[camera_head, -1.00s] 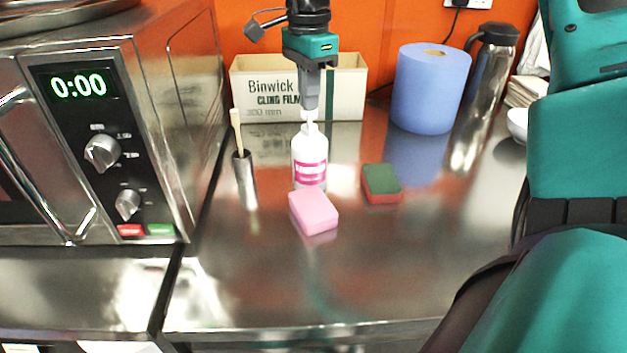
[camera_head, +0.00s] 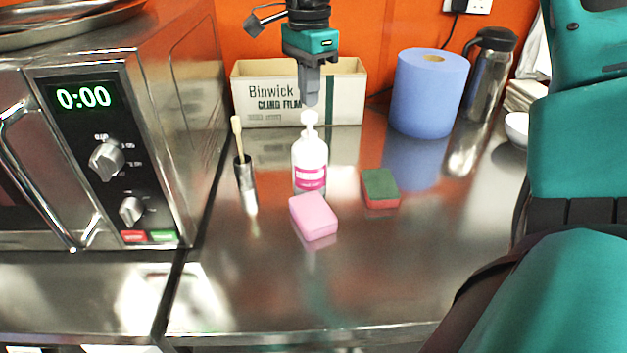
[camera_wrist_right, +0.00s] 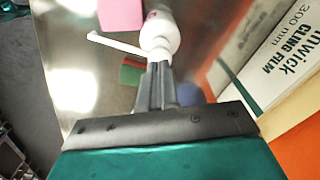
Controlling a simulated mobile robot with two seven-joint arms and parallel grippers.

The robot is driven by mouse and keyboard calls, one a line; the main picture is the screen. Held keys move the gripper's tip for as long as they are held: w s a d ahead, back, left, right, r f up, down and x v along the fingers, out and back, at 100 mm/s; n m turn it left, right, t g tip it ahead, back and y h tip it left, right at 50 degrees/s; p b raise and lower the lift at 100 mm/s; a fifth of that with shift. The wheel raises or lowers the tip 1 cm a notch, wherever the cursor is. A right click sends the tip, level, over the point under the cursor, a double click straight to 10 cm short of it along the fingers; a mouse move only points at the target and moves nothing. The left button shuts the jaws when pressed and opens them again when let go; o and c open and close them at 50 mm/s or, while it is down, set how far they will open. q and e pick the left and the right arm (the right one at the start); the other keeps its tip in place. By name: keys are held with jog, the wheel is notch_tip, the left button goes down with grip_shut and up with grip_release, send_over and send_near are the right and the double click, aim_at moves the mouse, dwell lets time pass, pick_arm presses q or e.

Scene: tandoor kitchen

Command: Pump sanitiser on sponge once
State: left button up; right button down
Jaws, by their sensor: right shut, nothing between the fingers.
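A white sanitiser pump bottle (camera_head: 310,160) with a pink label stands upright on the steel counter. It also shows in the right wrist view (camera_wrist_right: 160,32), just beyond my fingertips. A pink sponge (camera_head: 314,217) lies flat in front of the bottle, close to its base. My right gripper (camera_head: 311,103) is shut and empty, pointing down just above the pump head (camera_head: 309,118). In the right wrist view its fingers (camera_wrist_right: 157,68) overlap the pump end, so contact there is hard to tell. My left gripper does not show.
A green and red sponge (camera_head: 380,188) lies to the right. A metal holder with a wooden-handled tool (camera_head: 245,178) stands left. A cling film box (camera_head: 345,95), blue roll (camera_head: 430,92) and steel flask (camera_head: 488,75) stand behind. A microwave (camera_head: 110,130) bounds the left; the front counter is clear.

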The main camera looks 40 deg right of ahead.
notch_tip(320, 180, up, 4)
jog(key=p, duration=0.3)
jog(key=shift+r, duration=0.1)
jog(key=shift+r+p, duration=0.35)
jog(key=shift+r, duration=0.5)
